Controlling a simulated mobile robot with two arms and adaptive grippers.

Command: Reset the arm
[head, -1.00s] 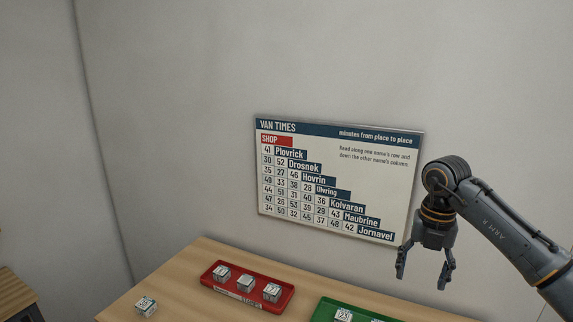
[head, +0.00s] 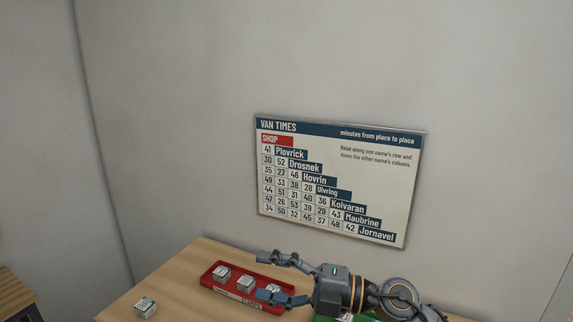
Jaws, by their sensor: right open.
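My right gripper (head: 276,279) is open, with its fingers pointing left. In the picture it overlaps the right end of the red tray (head: 206,283) and part of the green tray (head: 322,318). I see nothing held between its fingers. How high it is above the trays I cannot tell. My right arm lies low at the bottom of the picture, in front of most of the green tray. My left gripper is not in view.
The red tray holds 3 small white cubes, one of them a cube (head: 221,276) at its left. Another cube (head: 145,307) lies on the wooden counter (head: 185,275) at the left. A van times board (head: 338,180) hangs on the wall behind. A second wooden surface (head: 14,293) is at far left.

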